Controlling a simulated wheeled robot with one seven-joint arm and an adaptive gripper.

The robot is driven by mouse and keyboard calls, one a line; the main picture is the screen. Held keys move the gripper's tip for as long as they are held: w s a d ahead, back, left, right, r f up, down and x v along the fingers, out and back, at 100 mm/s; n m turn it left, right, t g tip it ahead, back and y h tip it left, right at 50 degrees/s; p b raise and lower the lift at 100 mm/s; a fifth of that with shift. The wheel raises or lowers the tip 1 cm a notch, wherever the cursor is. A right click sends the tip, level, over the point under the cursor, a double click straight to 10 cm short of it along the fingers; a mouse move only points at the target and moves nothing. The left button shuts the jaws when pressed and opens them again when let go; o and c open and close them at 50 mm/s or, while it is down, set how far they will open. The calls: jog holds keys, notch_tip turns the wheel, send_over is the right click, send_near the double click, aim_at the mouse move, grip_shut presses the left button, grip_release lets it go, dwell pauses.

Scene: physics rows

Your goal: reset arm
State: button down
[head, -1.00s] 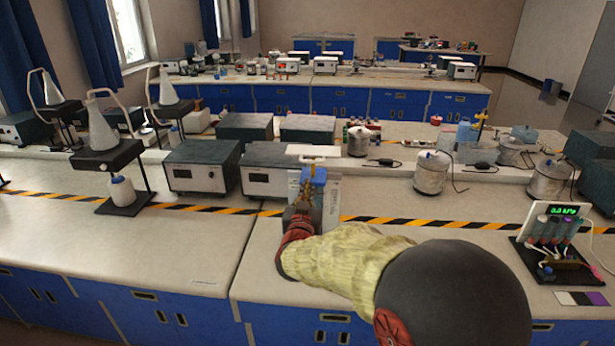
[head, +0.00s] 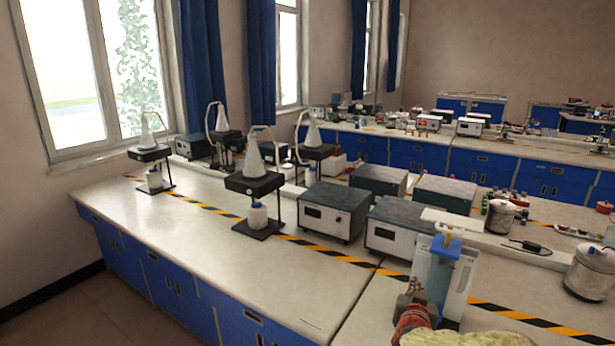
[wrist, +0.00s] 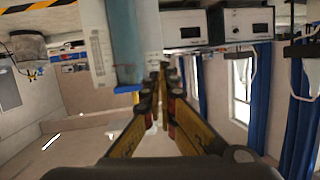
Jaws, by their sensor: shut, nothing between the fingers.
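My gripper (head: 411,292) is at the lower right of the head view, shut and empty. My arm runs out of the bottom edge behind it. In the wrist view the yellow and black fingers (wrist: 165,85) come together near the middle with nothing between them. A blue-topped apparatus with a clear, bluish column (head: 442,272) stands on the bench just beside and beyond my gripper. Its bluish column also shows in the wrist view (wrist: 123,40), close to the fingertips. I cannot tell whether they touch.
White-fronted boxes (head: 335,212) with dark tops stand left of the apparatus. Several stands with conical flasks (head: 253,160) are farther left. A metal pot (head: 590,272) stands at the right edge. The front left bench top (head: 200,225) is mostly clear.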

jog(key=s+a+f+n+g+y, duration=0.2)
jog(key=s+a+f+g+y, duration=0.1)
jog(key=s+a, duration=0.35)
jog(key=s+a+f+n+g+y, duration=0.1)
jog(key=s+a+f+g+y, duration=0.25)
jog(key=s+a, duration=0.35)
jog(key=s+r+n+g, duration=0.1)
jog(key=s+r+g, duration=0.1)
jog(key=s, duration=0.8)
jog(key=s+r+n+g, duration=0.1)
jog(key=s+r, duration=0.2)
jog(key=s, duration=0.6)
jog(key=s+d+r+t, duration=0.1)
jog(key=s+r, duration=0.2)
jog(key=r, duration=0.2)
jog(key=shift+r+n+t, duration=0.3)
jog(key=shift+r+t, duration=0.05)
jog(key=c, duration=2.6)
grip_release()
jog(key=shift+h, duration=0.25)
